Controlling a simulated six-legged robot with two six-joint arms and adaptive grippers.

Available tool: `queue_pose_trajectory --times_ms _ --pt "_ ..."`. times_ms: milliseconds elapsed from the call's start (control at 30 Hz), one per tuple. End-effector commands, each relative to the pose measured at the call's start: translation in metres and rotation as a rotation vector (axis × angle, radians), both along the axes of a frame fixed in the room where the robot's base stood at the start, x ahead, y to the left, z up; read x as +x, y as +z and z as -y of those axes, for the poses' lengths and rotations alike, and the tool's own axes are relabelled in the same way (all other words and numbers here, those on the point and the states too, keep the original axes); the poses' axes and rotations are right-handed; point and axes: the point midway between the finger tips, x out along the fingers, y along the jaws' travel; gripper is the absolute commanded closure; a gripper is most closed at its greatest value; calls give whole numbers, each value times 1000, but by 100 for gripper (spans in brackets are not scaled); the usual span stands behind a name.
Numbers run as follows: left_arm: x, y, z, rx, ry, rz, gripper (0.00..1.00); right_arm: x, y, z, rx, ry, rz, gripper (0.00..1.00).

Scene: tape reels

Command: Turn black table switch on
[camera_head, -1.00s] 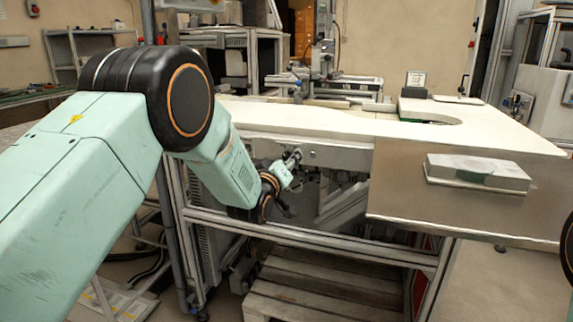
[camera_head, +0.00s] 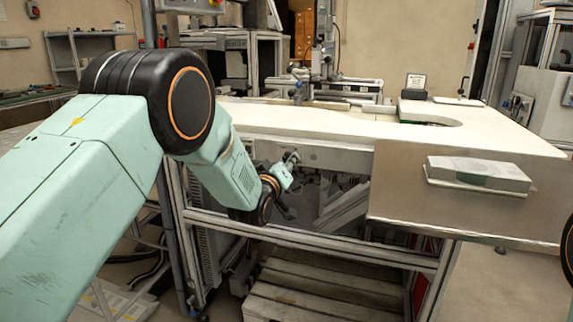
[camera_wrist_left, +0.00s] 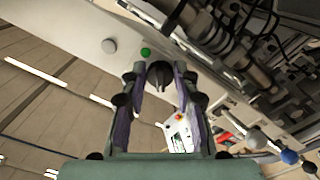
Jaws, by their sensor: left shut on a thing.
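The black table switch (camera_wrist_left: 159,76) is a round knob with a raised grip on the light panel under the table's edge. It shows in the left wrist view between the fingertips of my left gripper (camera_wrist_left: 160,82), which is shut on it. In the head view my left gripper (camera_head: 291,160) reaches the front panel (camera_head: 335,157) below the white tabletop (camera_head: 330,122). The knob is too small to make out there. My right gripper is not in view.
A metal frame rail (camera_head: 310,238) runs below the gripper, with a wooden pallet (camera_head: 320,298) on the floor under the table. A grey box (camera_head: 478,174) is fixed on the large panel to the right. Machine parts lie under the tabletop.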

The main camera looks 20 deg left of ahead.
Motion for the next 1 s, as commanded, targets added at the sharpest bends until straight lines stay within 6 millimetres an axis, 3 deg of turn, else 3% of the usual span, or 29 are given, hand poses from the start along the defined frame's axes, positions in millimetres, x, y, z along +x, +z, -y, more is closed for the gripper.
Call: queue_pose_trajectory --times_ms 367,1000 --pt "0 0 -1 149 1 5 100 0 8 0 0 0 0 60" --pt "0 0 -5 742 1 26 100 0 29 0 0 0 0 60"
